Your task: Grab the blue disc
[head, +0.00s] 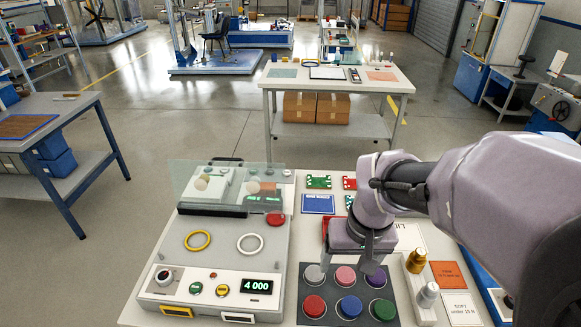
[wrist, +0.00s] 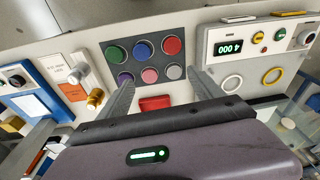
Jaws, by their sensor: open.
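The blue disc (head: 349,307) lies in the middle of the front row on a dark grey panel (head: 332,291). It also shows in the wrist view (wrist: 143,49), uncovered. The red disc (head: 314,306) is to its left and the green disc (head: 383,309) to its right. The back row holds a grey disc (head: 314,273), a pink disc (head: 345,275) and a purple disc (head: 376,278). My gripper (head: 347,268) is open and empty, pointing down, over or just behind the back row. In the wrist view my gripper (wrist: 160,77) shows its fingers spread, apart from the blue disc.
A control box with a 4000 display (head: 257,287) stands left of the panel. Brass and silver cylinders (head: 416,262) stand close on its right, beside an orange card (head: 451,275). A red tray (wrist: 155,103) lies behind the discs. Another table (head: 335,82) stands farther back.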

